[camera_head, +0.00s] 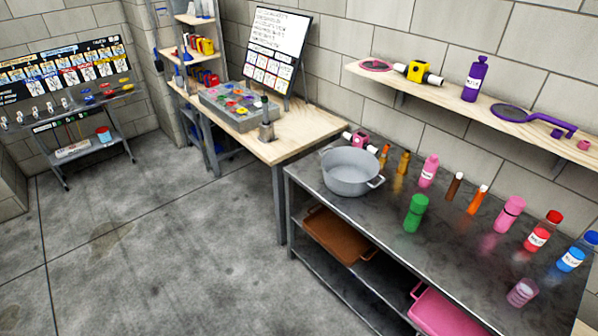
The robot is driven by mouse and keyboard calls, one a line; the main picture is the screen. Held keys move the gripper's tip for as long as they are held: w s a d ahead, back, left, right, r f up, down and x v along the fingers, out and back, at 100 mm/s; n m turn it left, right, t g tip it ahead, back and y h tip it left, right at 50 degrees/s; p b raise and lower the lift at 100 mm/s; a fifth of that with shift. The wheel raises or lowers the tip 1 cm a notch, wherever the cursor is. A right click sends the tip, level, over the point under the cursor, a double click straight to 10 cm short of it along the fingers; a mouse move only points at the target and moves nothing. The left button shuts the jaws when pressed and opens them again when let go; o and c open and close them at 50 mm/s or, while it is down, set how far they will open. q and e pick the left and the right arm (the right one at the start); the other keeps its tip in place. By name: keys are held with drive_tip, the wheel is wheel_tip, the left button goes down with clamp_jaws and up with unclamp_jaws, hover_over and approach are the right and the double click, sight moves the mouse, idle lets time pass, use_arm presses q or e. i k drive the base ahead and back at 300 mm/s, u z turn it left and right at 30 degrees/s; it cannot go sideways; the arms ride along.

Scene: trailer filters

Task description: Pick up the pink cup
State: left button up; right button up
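Several pink things show on and above the dark metal table (455,235), and I cannot tell for certain which one is the pink cup. A translucent pink cup-like container (522,292) with a pale label stands near the table's front right edge. A solid pink cylinder (509,214) with a band near its top stands farther back. A pink bottle (429,170) with a white label stands near the wall. A small pink object (584,145) sits at the right end of the wooden wall shelf. Neither of my grippers is in view.
A grey pot (350,171) stands at the table's left end. A green cylinder (416,213), a red bottle (543,231) and a blue bottle (577,252) also stand on top. Brown (343,233) and pink (447,314) trays lie below. The concrete floor (150,240) at left is clear.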

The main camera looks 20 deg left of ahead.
sight(526, 289)
drive_tip(key=z, duration=1.55)
drive_tip(key=k, duration=0.35)
drive_tip(key=z, duration=1)
drive_tip(key=k, duration=1)
drive_tip(key=z, duration=0.8)
drive_tip(key=i, duration=1.65)
drive_tip(key=u, duration=0.5)
drive_tip(key=i, duration=1.1)
drive_tip(key=u, duration=1.6)
drive_tip(key=i, duration=0.85)
drive_tip(key=u, duration=0.85)
